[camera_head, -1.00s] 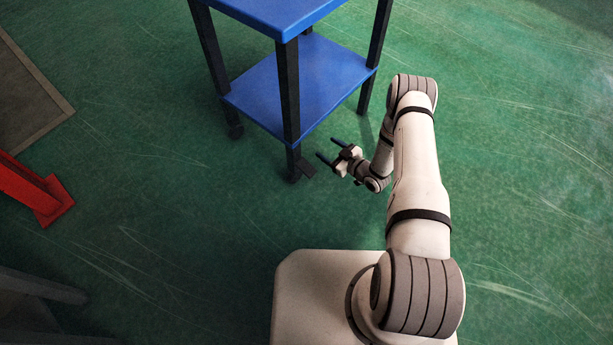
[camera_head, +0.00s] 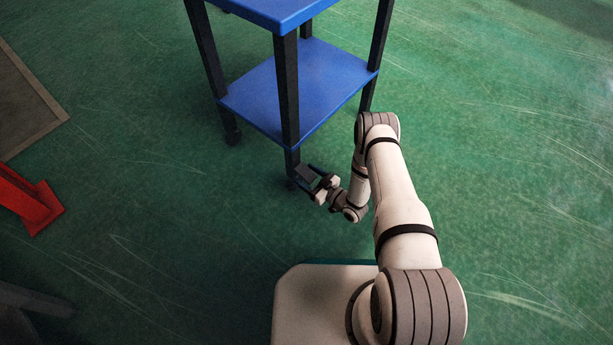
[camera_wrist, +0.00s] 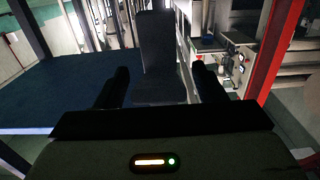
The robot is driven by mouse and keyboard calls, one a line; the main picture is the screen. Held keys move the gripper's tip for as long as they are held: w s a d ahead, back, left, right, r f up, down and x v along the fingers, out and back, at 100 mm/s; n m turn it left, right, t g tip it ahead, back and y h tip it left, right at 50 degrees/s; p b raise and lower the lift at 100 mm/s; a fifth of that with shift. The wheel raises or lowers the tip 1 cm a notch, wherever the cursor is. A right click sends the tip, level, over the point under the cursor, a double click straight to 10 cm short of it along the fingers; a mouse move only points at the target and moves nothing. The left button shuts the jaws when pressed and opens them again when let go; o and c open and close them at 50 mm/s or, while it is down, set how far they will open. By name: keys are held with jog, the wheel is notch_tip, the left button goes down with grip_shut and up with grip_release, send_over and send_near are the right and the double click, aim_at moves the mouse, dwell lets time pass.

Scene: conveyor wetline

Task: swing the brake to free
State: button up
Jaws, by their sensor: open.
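A blue cart (camera_head: 300,92) with dark legs and two shelves stands ahead of me. A small dark brake pedal (camera_head: 305,173) sits by the caster at the foot of its near leg. In the wrist view the dark flat brake (camera_wrist: 158,60) stands upright in the middle, between my fingers. My gripper (camera_head: 308,176) is open, low near the floor, with its fingers on either side of the brake. I cannot tell whether a finger touches it. The near caster is mostly hidden behind the brake and gripper.
Another caster (camera_head: 232,137) shows under the cart's left leg. A red post foot (camera_head: 35,208) stands on the floor at the left. A brown panel (camera_head: 22,100) lies at the upper left. The green floor (camera_head: 500,190) to the right is clear.

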jog(key=shift+w+a, duration=0.4)
jog(key=shift+a, duration=0.15)
